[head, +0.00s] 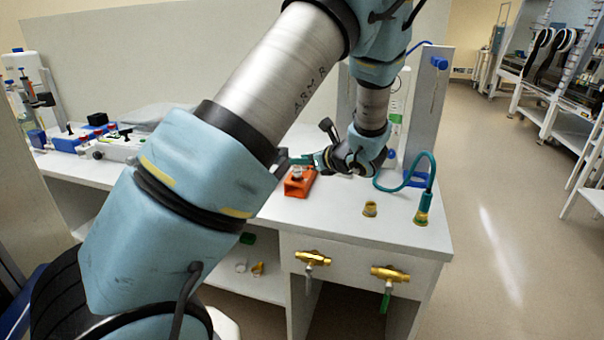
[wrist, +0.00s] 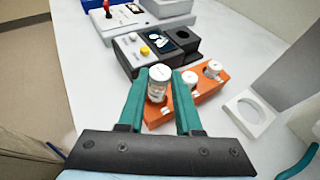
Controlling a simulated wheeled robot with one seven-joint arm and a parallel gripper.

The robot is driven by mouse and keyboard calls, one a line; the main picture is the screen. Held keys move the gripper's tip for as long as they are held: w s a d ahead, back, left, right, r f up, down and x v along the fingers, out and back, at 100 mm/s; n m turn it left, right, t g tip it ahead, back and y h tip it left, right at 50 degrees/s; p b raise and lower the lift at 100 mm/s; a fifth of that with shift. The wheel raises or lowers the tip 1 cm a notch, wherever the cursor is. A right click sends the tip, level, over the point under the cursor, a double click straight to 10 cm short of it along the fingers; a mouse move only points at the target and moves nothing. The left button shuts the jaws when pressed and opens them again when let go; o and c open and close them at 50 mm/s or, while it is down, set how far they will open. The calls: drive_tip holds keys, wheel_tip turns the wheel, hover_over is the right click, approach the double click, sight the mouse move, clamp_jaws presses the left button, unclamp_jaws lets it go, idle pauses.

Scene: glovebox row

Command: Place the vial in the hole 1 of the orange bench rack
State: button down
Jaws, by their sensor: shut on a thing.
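A clear vial with a white cap (wrist: 160,76) stands between the two teal fingers of my gripper (wrist: 160,88) in the wrist view. My gripper is shut on it. The orange bench rack (wrist: 207,90) lies just beneath and beyond the fingers. The held vial is upright over the rack's near-left end; I cannot tell whether its base is inside a hole. Two other white-capped vials (wrist: 213,68) sit in the rack to the right. In the head view the orange rack (head: 296,189) is on the bench beside my gripper (head: 308,161), partly hidden by my arm.
A grey device with a screen and a yellow button (wrist: 157,45) stands just behind the rack. A white holder with a round opening (wrist: 246,112) lies to its right.

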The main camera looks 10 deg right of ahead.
sight(300, 174)
drive_tip(key=shift+f+p, duration=0.5)
drive_tip(key=shift+f, duration=1.65)
drive_tip(key=shift+f, duration=0.2)
drive_tip(key=c, duration=0.6)
unclamp_jaws()
drive_tip(key=shift+r, duration=0.1)
